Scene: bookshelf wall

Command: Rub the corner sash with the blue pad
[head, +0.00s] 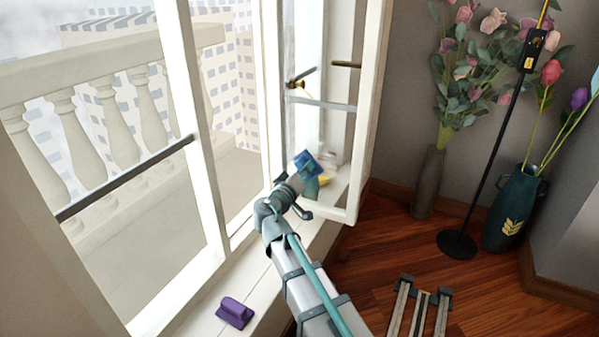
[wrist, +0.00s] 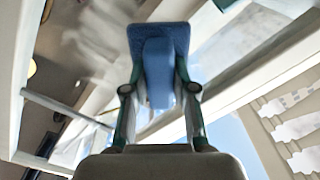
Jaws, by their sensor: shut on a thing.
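The blue pad (head: 306,162) is at the end of my arm, in front of the narrow sash in the window corner. In the wrist view the pad (wrist: 174,34) has a flat face and a block handle. My gripper (wrist: 158,82) is shut on that handle, with one finger on each side. In the head view my gripper (head: 296,181) is partly hidden by my wrist. The corner sash (head: 369,110) has a white frame and stands swung inward. Cloudy whitish patches show on glass beyond the pad in the wrist view. I cannot tell whether the pad touches the glass.
A purple pad (head: 235,312) lies on the white sill (head: 205,318). A yellow item (head: 325,180) stands on the sill close behind my gripper. Grey bars (head: 125,178) cross the window openings. A flower vase (head: 428,182), a teal vase (head: 507,222) and a black stand (head: 457,243) are at right.

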